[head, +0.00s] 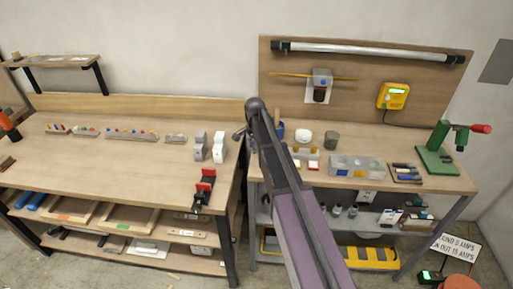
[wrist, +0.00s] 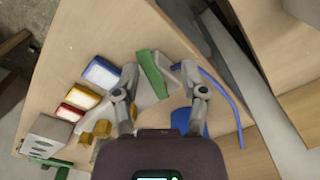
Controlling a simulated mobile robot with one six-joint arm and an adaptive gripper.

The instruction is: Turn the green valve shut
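A green bar-shaped handle (wrist: 152,74), apparently the green valve's, shows in the wrist view on a pale grey body. My gripper (wrist: 160,72) is open, one finger to each side of the handle. I cannot tell whether either finger touches it. The handle slants from upper left to lower right in that view. In the head view my arm covers this part of the right bench, and neither the valve nor my fingertips can be made out.
A blue hose (wrist: 226,100) curves just right of my gripper. Blocks with blue (wrist: 101,72), yellow (wrist: 83,97) and red faces stand to the left, near brass-coloured pieces (wrist: 102,128). In the head view, a green press-like tool (head: 437,157) stands on the right bench (head: 385,143).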

